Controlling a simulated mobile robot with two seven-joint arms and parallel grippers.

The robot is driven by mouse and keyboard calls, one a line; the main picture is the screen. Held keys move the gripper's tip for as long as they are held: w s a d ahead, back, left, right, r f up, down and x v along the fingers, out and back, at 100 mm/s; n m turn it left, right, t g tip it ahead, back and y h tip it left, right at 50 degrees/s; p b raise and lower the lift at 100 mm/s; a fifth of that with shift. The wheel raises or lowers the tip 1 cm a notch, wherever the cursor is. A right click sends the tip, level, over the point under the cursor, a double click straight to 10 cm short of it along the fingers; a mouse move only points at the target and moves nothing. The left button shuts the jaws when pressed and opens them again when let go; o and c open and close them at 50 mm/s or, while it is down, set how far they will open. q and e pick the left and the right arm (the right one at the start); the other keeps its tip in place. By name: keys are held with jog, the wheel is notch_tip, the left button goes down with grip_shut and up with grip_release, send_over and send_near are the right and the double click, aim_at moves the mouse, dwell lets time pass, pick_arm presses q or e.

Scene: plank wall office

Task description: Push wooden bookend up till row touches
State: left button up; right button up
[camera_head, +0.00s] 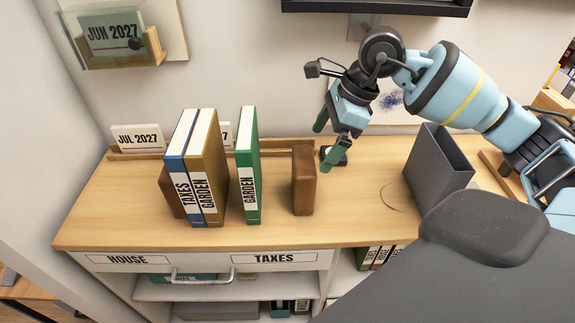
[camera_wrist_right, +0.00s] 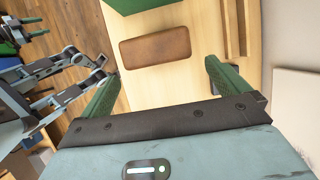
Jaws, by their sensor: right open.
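The wooden bookend (camera_head: 304,180) is a brown block standing upright on the cabinet top (camera_head: 350,222); it also shows in the right wrist view (camera_wrist_right: 155,48). To its left stands a green GARDEN binder (camera_head: 247,165), with a gap between them. Further left, a brown GARDEN binder (camera_head: 208,170) and a blue TAXES binder (camera_head: 184,170) stand together, apart from the green one. A second brown block (camera_head: 170,192) is partly hidden behind the blue binder. My right gripper (camera_head: 325,143) is open and empty, just right of and above the bookend, its fingers short of it.
A dark grey file holder (camera_head: 437,170) stands to the right. A low wooden rail and JUL 2027 card (camera_head: 137,138) are at the back wall. The top carries HOUSE (camera_head: 127,259) and TAXES (camera_head: 274,258) labels on its front edge. The surface right of the bookend is mostly clear.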

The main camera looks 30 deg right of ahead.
aim_at(307, 160)
jog(key=shift+s, duration=0.2)
jog(key=shift+a+f, duration=0.2)
jog(key=shift+f, duration=0.1)
jog(key=shift+w+a+f, duration=0.1)
jog(key=shift+a+f, duration=0.05)
jog(key=shift+f, duration=0.25)
jog(key=shift+w+a+f, duration=0.15)
jog(key=shift+w+f, duration=0.05)
jog(key=shift+f, duration=0.2)
jog(key=shift+a, duration=0.1)
jog(key=a+f, duration=0.1)
jog(key=w+a+f, duration=0.1)
jog(key=f, duration=0.1)
jog(key=shift+w+a+f+p, duration=0.15)
jog(key=shift+w+f+p, duration=0.1)
jog(key=shift+p, duration=0.15)
jog(key=shift+a+f, duration=0.1)
jog(key=shift+f, duration=0.25)
pick_arm(q)
jog(key=shift+s+r, duration=0.35)
